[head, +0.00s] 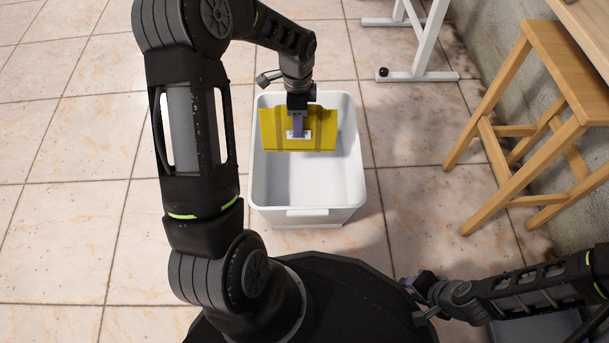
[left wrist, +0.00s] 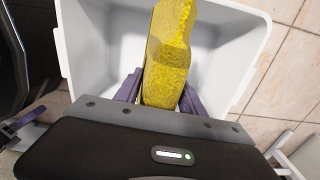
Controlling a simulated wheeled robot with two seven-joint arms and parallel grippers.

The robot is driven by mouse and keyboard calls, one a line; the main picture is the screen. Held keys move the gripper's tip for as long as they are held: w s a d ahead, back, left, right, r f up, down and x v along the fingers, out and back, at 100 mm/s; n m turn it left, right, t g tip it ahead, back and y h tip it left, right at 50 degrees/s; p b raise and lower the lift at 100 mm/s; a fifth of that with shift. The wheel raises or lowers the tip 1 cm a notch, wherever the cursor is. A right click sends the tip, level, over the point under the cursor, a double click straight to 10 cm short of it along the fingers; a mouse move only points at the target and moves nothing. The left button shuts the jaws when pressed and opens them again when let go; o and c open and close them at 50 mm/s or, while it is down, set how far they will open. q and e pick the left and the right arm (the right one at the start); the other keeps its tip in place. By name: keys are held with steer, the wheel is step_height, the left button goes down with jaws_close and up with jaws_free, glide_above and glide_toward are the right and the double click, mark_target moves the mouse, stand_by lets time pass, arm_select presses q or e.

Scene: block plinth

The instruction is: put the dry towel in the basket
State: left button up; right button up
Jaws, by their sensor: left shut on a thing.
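A yellow towel (head: 320,128) hangs from my left gripper (head: 298,130), over the inside of the white basket (head: 305,212). In the left wrist view the yellow towel (left wrist: 168,60) is pinched between the two purple fingers of my left gripper (left wrist: 160,92). The basket's white wall (left wrist: 235,30) surrounds the towel there. The basket stands on the floor and its visible bottom is bare. I cannot tell whether the towel touches the basket. My right gripper (head: 415,290) is low at the right, beside my base; its fingers are too small and partly hidden to read.
A wooden stool (head: 545,120) stands to the right of the basket, near a concrete wall (head: 490,40). A white metal stand leg (head: 420,75) is behind the basket at the right. Tiled floor (head: 60,130) is clear to the left.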

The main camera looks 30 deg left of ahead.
arm_select(q)
steer(key=shift+f+b, duration=0.3)
steer(key=shift+f, duration=0.4)
steer(key=o, duration=1.6)
steer(key=shift+r, duration=0.1)
step_height(320, 180, up, 8)
steer(key=p, duration=0.3)
steer(key=shift+p, duration=0.4)
steer(key=shift+f, duration=0.2)
